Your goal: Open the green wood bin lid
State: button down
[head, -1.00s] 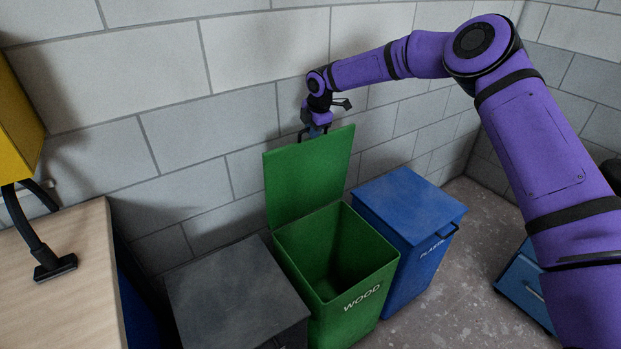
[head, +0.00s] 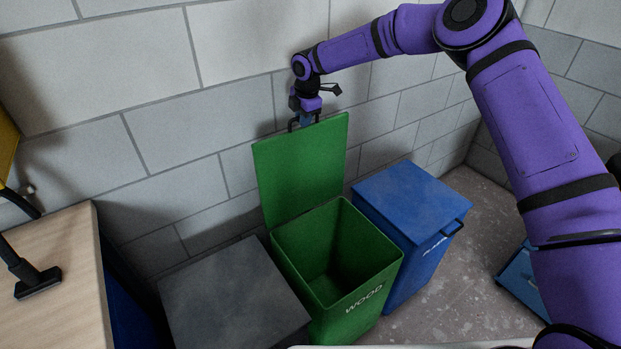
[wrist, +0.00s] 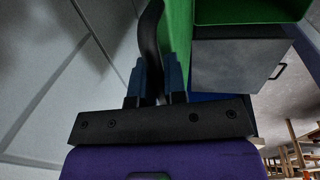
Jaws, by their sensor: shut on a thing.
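The green wood bin (head: 345,275) stands between a grey bin and a blue bin, with its inside showing and empty as far as I see. Its green lid (head: 302,170) stands up at the back, near the block wall. My gripper (head: 305,121) is at the lid's top edge, shut on the lid's dark handle. In the wrist view the two blue fingers (wrist: 158,82) close around the black curved handle (wrist: 151,45), beside the green lid (wrist: 179,40).
The grey bin (head: 232,298) is at the left and the blue plastic bin (head: 408,205) at the right, both with lids down. A wooden-topped bench (head: 60,270) is at far left. The block wall (head: 150,130) is close behind the lid. A blue object (head: 520,280) lies on the floor at right.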

jog(key=shift+w, duration=0.2)
jog(key=w+a+g, duration=0.1)
jog(key=w+a, duration=0.3)
jog(key=w, duration=0.2)
jog(key=shift+w+a+f+h, duration=0.15)
jog(key=shift+f+h, duration=0.25)
jog(key=shift+f, duration=0.05)
jog(key=c, duration=1.4)
grip_release()
jog(key=shift+r, duration=0.1)
notch_tip(320, 180, up, 8)
jog(key=shift+s, duration=0.25)
